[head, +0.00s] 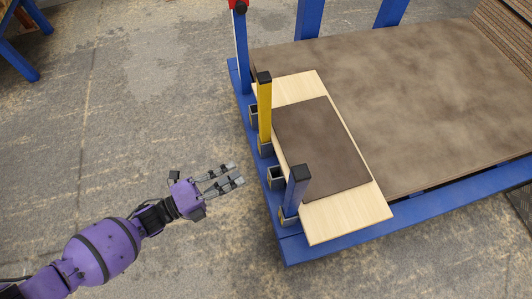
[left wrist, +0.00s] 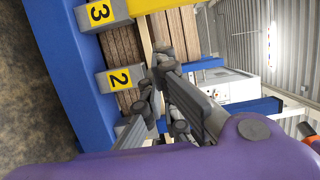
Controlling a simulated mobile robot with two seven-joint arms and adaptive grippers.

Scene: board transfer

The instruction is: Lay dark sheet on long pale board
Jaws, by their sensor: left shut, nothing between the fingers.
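The dark sheet (head: 322,147) lies on the long pale board (head: 345,214) in the head view. Pale wood shows beyond both ends of the sheet and as a thin strip along its right side. My left gripper (head: 240,173) is off to the left of the board, apart from it and from the sheet, over the floor. It is shut and empty. In the left wrist view its fingers (left wrist: 158,82) are close together, in front of the stack's edge. My right gripper is in neither view.
The board rests on a large brown stack (head: 420,90) on a blue frame (head: 400,226). A yellow post (head: 264,105) and a blue post (head: 295,190) stand along the near edge. In the left wrist view, labels 3 (left wrist: 99,12) and 2 (left wrist: 120,79) mark the frame.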

